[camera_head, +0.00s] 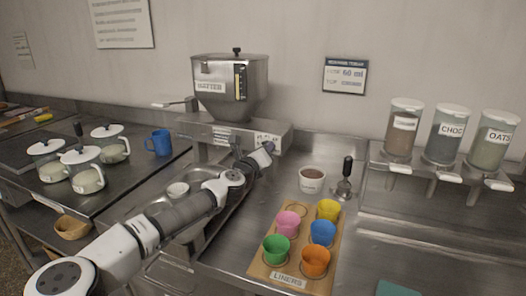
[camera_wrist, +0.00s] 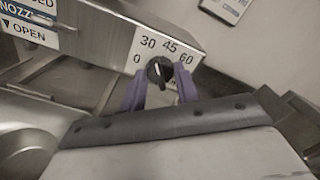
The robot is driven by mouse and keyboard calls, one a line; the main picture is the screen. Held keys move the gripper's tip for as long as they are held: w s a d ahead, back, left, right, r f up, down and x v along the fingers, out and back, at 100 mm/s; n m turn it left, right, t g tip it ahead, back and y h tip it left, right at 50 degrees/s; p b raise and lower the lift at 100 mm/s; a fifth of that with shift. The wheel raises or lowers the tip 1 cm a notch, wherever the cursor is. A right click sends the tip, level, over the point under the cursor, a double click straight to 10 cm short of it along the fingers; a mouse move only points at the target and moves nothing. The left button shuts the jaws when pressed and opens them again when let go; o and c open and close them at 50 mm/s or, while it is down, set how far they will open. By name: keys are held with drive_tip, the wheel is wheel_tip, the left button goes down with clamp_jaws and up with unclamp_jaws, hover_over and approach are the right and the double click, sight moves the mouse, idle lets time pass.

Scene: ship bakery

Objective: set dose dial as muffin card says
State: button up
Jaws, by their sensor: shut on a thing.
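The dose dial (camera_wrist: 159,72) is a black round knob on the front panel of the steel batter hopper (camera_head: 230,85). Its scale reads 0, 30, 45 and 60 in the wrist view. A pale mark shows on the knob, but which number it points at is hard to tell. My gripper (camera_wrist: 160,88) has purple fingers, one on each side of the knob, and is shut on it. In the head view my gripper (camera_head: 262,155) reaches the right end of the hopper's base and hides the dial. The card (camera_head: 345,76) on the back wall reads 60 ml.
A wooden liner board (camera_head: 256,268) with several coloured cups stands on the counter right of my arm. A bowl (camera_head: 312,180) of brown stuff and a black-handled tool (camera_head: 345,180) are behind it. Dispensers (camera_head: 445,135) hang at right. Lidded jars (camera_head: 80,170) stand at left.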

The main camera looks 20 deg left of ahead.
drive_tip(key=shift+m+b, duration=2.3)
drive_tip(key=shift+m, duration=5.8)
drive_tip(key=o, duration=1)
drive_tip(key=shift+s+f, duration=0.1)
drive_tip(key=shift+s, duration=0.05)
